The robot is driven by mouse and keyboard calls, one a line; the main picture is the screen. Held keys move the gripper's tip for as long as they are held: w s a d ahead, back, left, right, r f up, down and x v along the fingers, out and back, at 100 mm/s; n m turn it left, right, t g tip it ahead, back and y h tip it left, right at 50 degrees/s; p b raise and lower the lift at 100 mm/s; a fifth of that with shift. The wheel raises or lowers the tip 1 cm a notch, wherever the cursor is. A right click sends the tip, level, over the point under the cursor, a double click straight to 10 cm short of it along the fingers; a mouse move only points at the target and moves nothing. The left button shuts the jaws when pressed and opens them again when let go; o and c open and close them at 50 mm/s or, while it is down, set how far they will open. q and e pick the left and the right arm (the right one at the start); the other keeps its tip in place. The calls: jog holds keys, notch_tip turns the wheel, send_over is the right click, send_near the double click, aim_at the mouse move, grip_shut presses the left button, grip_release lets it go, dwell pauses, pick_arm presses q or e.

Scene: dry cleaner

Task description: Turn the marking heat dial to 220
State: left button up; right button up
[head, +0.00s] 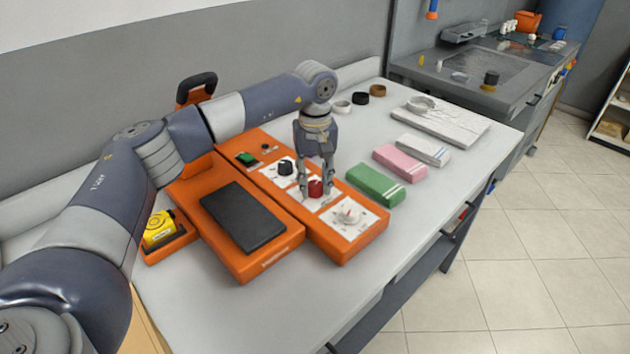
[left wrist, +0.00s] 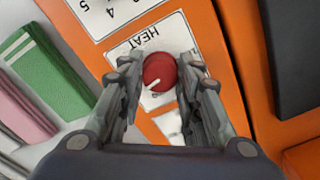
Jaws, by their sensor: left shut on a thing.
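The marking heat dial (head: 315,188) is a red round knob on a white plate on the orange control panel (head: 371,232). The left wrist view shows the red dial (left wrist: 159,71) beside the word HEAT (left wrist: 131,44). Its white pointer line points to the lower left in that view. My left gripper (head: 317,194) reaches down over the panel and is shut on the red dial, one finger on each side. The left wrist view shows both fingertips (left wrist: 160,76) at it. The scale numbers around the dial are mostly hidden by the fingers. My right gripper is not in view.
A black knob (head: 286,167) and a white knob (head: 348,214) flank the dial on the panel. Green (head: 376,186) and pink (head: 400,161) blocks lie to the right. A black pad (head: 242,216) on an orange base is to the left. The table's front right is clear.

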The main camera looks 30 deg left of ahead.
aim_at(315, 184)
pick_arm(q)
jog(key=shift+r+m, duration=0.1)
jog(key=shift+m, duration=1)
jog(key=o, duration=1.1)
notch_tip(315, 184, up, 12)
